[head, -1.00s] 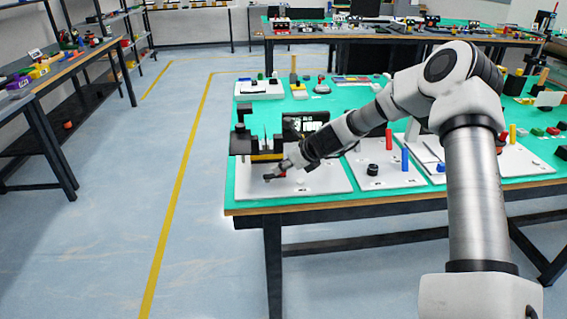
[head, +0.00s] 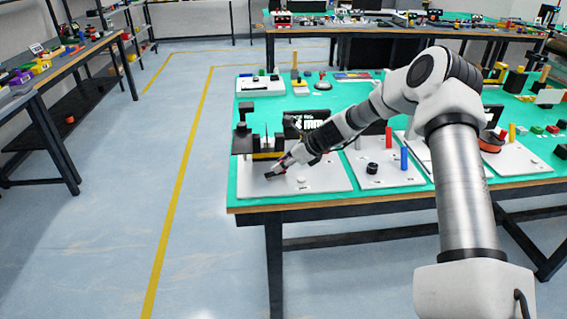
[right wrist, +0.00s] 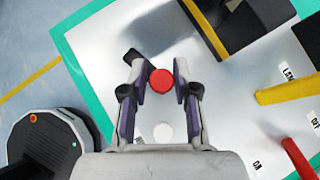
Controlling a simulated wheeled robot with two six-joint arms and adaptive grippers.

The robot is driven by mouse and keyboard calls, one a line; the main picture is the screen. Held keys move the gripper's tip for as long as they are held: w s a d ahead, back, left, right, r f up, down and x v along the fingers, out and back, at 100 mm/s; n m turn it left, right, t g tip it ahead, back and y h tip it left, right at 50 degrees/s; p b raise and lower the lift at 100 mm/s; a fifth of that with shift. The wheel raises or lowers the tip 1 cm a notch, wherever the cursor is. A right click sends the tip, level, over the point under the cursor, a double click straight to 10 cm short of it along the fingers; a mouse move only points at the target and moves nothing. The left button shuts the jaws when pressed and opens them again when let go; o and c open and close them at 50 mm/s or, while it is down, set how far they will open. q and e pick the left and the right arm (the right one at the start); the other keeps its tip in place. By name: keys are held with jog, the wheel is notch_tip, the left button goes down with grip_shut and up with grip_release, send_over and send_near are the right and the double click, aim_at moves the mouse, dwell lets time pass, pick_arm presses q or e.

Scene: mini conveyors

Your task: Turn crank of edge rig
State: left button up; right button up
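The rig with the crank has a white base plate (head: 325,183) at the near left corner of the green table. Its red crank knob (right wrist: 161,80) sits between the fingertips of my right gripper (right wrist: 162,75), with both fingers close against its sides. A short dark piece (right wrist: 133,55), seemingly the crank arm, shows beside the left finger in the wrist view. In the head view my right gripper (head: 275,172) is low over the plate's left part, and the knob's contact is too small to judge there. My left gripper is out of view.
A dark block with a yellow strip (head: 265,155) stands behind the gripper on the rig. A white disc (right wrist: 163,132) lies on the plate. To the right stand a blue post (head: 404,158) and a black knob (head: 372,168). Open floor lies left of the table.

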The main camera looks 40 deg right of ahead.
jog(key=shift+o, duration=0.6)
jog(key=shift+w+a, duration=0.1)
jog(key=v, duration=1.2)
jog(key=shift+a, duration=0.1)
